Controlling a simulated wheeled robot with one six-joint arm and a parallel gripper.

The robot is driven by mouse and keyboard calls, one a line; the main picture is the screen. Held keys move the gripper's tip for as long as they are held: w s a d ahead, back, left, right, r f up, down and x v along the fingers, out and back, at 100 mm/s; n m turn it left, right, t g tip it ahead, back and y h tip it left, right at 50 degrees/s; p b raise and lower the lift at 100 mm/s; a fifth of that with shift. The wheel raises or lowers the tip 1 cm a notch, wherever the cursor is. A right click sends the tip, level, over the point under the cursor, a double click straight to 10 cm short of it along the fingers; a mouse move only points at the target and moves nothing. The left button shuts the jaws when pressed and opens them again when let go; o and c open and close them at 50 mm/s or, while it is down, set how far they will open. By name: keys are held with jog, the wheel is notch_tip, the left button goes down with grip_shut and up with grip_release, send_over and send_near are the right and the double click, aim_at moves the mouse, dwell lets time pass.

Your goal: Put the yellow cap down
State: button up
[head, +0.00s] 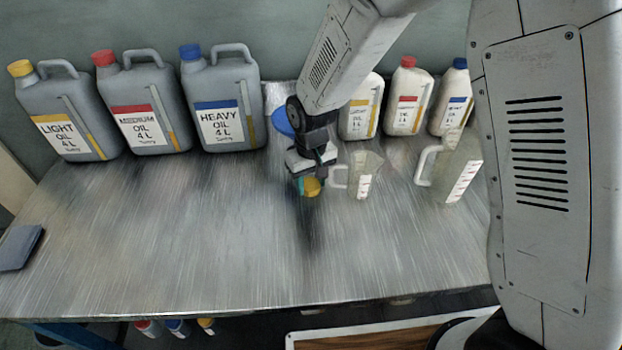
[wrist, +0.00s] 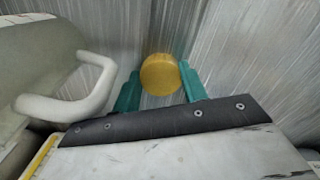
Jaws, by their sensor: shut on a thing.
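The yellow cap (wrist: 160,75) is a round disc held between the two teal fingers of my gripper (wrist: 158,88) in the wrist view. In the head view the yellow cap (head: 312,187) shows at the lower end of my gripper (head: 308,186), over the middle of the metal table (head: 200,240). My gripper is shut on it. I cannot tell whether the cap touches the table.
A small clear jug (head: 362,180) stands just right of my gripper, and a larger jug (head: 462,170) farther right. Large grey oil cans, such as the heavy oil can (head: 222,105), stand at the back left; white bottles (head: 408,98) at the back right. The front of the table is clear.

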aim_at(311, 185)
jog(key=o, duration=0.9)
jog(key=shift+r, duration=0.15)
notch_tip(311, 185, up, 13)
jog(key=shift+f, duration=0.15)
jog(key=s+d+r+m, duration=0.1)
jog(key=s+d+r, duration=0.4)
jog(key=d+r, duration=0.35)
jog(key=s+d+r+m, duration=0.1)
jog(key=s+d, duration=0.3)
jog(key=s, duration=0.3)
jog(key=s+d+r+m, duration=0.1)
jog(key=s+d+r, duration=0.1)
jog(key=s+d, duration=0.2)
jog(key=s+d+r+m+t, duration=0.1)
jog(key=s+d, duration=0.4)
jog(key=s, duration=0.5)
jog(key=shift+s+r+m, duration=0.25)
jog(key=shift+r+m, duration=0.05)
jog(key=shift+r, duration=0.2)
